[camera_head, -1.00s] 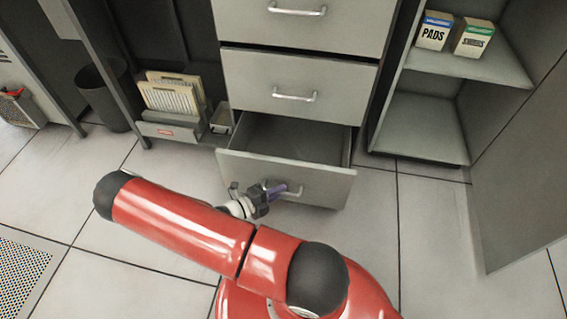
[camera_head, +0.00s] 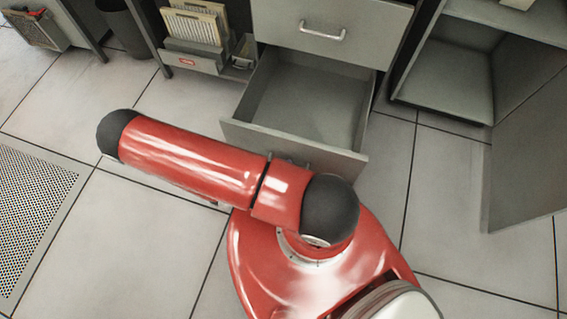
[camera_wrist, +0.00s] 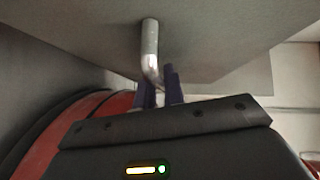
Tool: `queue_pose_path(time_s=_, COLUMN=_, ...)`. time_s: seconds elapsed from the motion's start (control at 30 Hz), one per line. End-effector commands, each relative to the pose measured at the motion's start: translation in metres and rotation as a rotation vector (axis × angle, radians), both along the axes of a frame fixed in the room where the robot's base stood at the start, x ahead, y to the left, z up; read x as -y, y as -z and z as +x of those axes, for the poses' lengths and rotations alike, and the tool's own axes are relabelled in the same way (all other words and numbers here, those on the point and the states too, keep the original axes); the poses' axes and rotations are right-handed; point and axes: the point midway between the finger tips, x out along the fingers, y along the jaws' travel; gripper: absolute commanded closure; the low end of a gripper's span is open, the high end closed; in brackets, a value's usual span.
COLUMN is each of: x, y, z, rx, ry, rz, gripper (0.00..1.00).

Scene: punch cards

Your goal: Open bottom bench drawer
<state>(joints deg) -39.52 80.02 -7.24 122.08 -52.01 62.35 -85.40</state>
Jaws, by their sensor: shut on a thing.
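The bottom bench drawer (camera_head: 308,103) is pulled well out in the head view, and its inside looks empty. Its front panel (camera_head: 240,131) faces me, partly hidden behind my red arm. In the wrist view, the metal drawer handle (camera_wrist: 150,52) runs down between the dark purple fingers of my gripper (camera_wrist: 160,88). My gripper is shut on the handle, close below the drawer front (camera_wrist: 222,40). In the head view my arm hides the gripper and the handle.
A closed drawer with a handle (camera_head: 325,30) is above. An open cabinet (camera_head: 445,80) with its door (camera_head: 525,170) swung out stands to the right. A file holder (camera_head: 190,58) and a dark bin (camera_head: 124,28) are at the left. Tiled floor at the left is clear.

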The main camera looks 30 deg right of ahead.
Motion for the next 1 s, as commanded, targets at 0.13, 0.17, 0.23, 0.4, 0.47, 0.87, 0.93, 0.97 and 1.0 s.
queue_pose_path(time_s=0.13, x=0.000, y=0.000, z=0.001, rx=0.002, ry=0.000, rz=0.001, gripper=0.83)
queue_pose_path(time_s=0.17, x=0.000, y=0.000, z=0.001, rx=0.002, ry=0.000, rz=0.001, gripper=0.79)
queue_pose_path(time_s=0.23, x=0.000, y=0.000, z=0.001, rx=0.002, ry=0.000, rz=0.001, gripper=0.70)
queue_pose_path(time_s=0.4, x=0.000, y=0.000, z=0.001, rx=0.001, ry=0.000, rz=0.001, gripper=0.67)
queue_pose_path(time_s=0.47, x=0.000, y=0.000, z=0.001, rx=0.001, ry=0.000, rz=0.001, gripper=0.67)
queue_pose_path(time_s=0.87, x=-0.046, y=-0.005, z=0.006, rx=0.004, ry=-0.002, rz=0.004, gripper=0.67)
queue_pose_path(time_s=0.93, x=-0.057, y=-0.007, z=0.006, rx=0.004, ry=-0.001, rz=0.004, gripper=0.67)
queue_pose_path(time_s=0.97, x=-0.061, y=-0.008, z=0.007, rx=0.003, ry=-0.001, rz=0.003, gripper=0.67)
queue_pose_path(time_s=1.0, x=-0.066, y=-0.008, z=0.007, rx=0.003, ry=-0.001, rz=0.003, gripper=0.67)
